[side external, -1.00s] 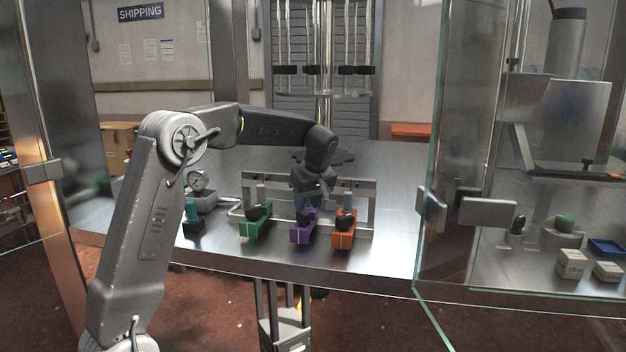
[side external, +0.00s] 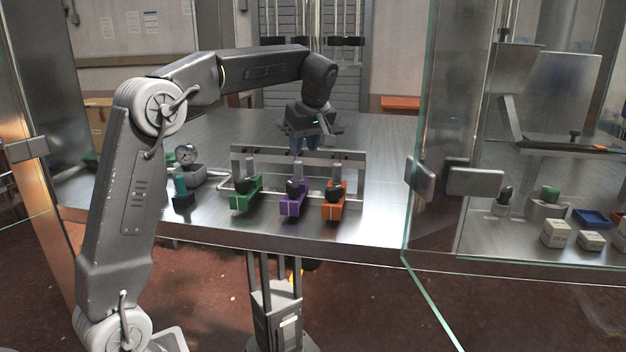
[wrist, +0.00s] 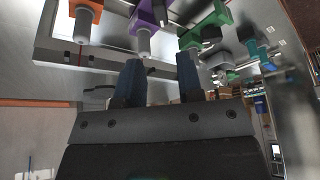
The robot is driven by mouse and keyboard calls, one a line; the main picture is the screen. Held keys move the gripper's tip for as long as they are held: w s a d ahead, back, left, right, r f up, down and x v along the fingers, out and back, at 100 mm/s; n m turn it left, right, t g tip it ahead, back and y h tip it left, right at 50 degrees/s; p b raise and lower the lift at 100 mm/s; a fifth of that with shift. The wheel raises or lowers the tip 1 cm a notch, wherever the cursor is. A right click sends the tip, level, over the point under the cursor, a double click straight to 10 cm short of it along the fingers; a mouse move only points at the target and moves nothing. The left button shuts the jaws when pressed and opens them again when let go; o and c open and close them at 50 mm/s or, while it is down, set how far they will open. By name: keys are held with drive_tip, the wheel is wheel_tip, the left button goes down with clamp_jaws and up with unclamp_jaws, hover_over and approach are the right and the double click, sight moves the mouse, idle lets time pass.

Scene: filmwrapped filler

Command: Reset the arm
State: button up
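My gripper (side external: 304,150) hangs above the back of the metal table, over the rail behind the coloured valve blocks. In the wrist view its two blue fingers (wrist: 160,75) stand apart with nothing between them. A green block (side external: 245,193), a purple block (side external: 293,199) and an orange block (side external: 334,202) sit in a row on the table, each with a black knob on top. The gripper is above and behind them and touches none. In the wrist view the orange (wrist: 88,8), purple (wrist: 148,14) and green (wrist: 205,25) blocks show beyond the fingers.
A metal pipe frame (side external: 352,156) stands behind the blocks. A round gauge (side external: 186,153) and a teal-topped item (side external: 181,190) are on the left. A glass panel (side external: 432,120) with metal handles borders the right. The table surface (side external: 385,150) between is clear.

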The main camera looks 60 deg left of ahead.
drive_tip(key=s+d+f+m+t+h, duration=0.2)
drive_tip(key=s+d+f+m, duration=0.2)
drive_tip(key=s+d+m, duration=0.4)
drive_tip(key=s+d+f+m+t+h, duration=0.2)
drive_tip(key=s+d+f+m+t, duration=0.1)
drive_tip(key=s+d+m, duration=0.6)
drive_tip(key=s+d+f, duration=0.1)
drive_tip(key=s+d, duration=0.3)
drive_tip(key=s, duration=0.2)
drive_tip(key=shift+s+d+f+m+h, duration=0.2)
drive_tip(key=shift+s+m+h, duration=0.1)
drive_tip(key=shift+s, duration=0.05)
